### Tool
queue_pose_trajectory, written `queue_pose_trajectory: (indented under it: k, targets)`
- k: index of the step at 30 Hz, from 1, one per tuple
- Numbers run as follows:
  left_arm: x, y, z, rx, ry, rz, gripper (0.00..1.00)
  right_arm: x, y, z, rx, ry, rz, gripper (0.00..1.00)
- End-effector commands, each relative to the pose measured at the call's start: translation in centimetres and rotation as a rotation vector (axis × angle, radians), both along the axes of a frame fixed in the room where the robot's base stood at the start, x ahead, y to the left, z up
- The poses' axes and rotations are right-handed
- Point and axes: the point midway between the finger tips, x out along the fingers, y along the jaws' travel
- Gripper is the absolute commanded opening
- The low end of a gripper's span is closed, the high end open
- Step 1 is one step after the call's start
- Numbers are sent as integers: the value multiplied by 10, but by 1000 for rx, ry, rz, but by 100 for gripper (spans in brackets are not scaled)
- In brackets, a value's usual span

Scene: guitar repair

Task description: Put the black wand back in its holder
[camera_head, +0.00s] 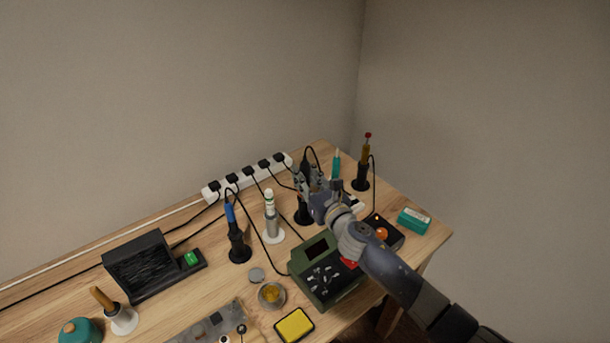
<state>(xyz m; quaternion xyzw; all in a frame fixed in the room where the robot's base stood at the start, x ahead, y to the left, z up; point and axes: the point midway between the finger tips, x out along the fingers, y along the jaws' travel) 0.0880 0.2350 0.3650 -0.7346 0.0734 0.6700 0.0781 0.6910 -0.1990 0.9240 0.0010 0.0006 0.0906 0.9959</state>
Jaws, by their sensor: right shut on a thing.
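My right gripper (304,180) is at the back right of the wooden bench, reached by my arm from the lower right. It is shut on the black wand, which is mostly hidden by the fingers; a black cord (309,150) loops up just behind them. A black holder (302,214) stands on the bench directly below the gripper in the picture. Its upper part is covered by the gripper, so I cannot tell whether the wand is inside it or above it. My left gripper is not in view.
A blue-handled iron in a black stand (239,249) and a white-tipped tool in a stand (272,222) are to the left. A brown-handled tool (365,155) stands to the right. A green station (317,277) is in front. A power strip (250,178) runs behind.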

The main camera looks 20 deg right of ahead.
Motion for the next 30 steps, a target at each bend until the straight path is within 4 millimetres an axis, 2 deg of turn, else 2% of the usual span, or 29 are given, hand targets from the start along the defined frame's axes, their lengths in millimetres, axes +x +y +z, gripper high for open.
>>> queue_pose_trajectory:
  k: [4, 13, 14, 16, 23, 24, 28, 30]
  targets:
    - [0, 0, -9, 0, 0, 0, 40, 0, 0, -9, -2, -1, 0, 0]
    - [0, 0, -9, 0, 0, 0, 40, 0, 0, -9, -2, -1, 0, 0]
    - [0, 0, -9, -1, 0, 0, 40, 0, 0, -9, -2, -1, 0, 28]
    - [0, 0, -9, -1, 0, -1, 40, 0, 0, -9, -2, -1, 0, 44]
    - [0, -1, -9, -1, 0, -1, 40, 0, 0, -9, -2, -1, 0, 44]
    - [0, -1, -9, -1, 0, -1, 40, 0, 0, -10, -2, 0, 0, 47]
    - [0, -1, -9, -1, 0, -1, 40, 0, 0, -10, -2, 1, 0, 69]
    - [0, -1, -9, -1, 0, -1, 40, 0, 0, -10, -2, 0, 0, 71]
